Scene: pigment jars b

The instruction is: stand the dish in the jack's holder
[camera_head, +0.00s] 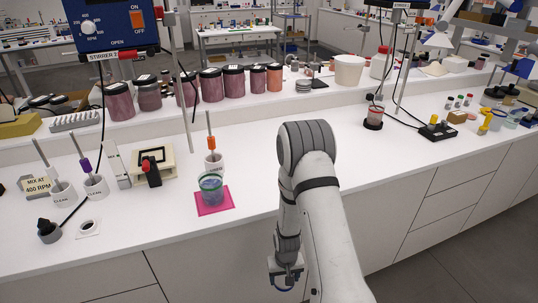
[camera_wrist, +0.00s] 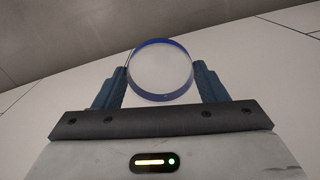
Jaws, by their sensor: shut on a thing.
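My gripper (camera_wrist: 160,78) is shut on a round, clear dish with a blue rim (camera_wrist: 161,98), held between the two blue fingers in the wrist view. In the head view my gripper (camera_head: 286,280) hangs low in front of the bench, and only a little of the dish's blue rim (camera_head: 284,289) shows beneath it. A low cream device with a dark square frame and a red-and-black knob (camera_head: 153,164) stands on the bench at left; it may be the jack. I cannot make out its holder for certain.
White cups with rods (camera_head: 96,186) stand at left. Pigment jars (camera_head: 210,86) line the shelf behind. The bench right of my arm (camera_head: 400,165) is mostly clear.

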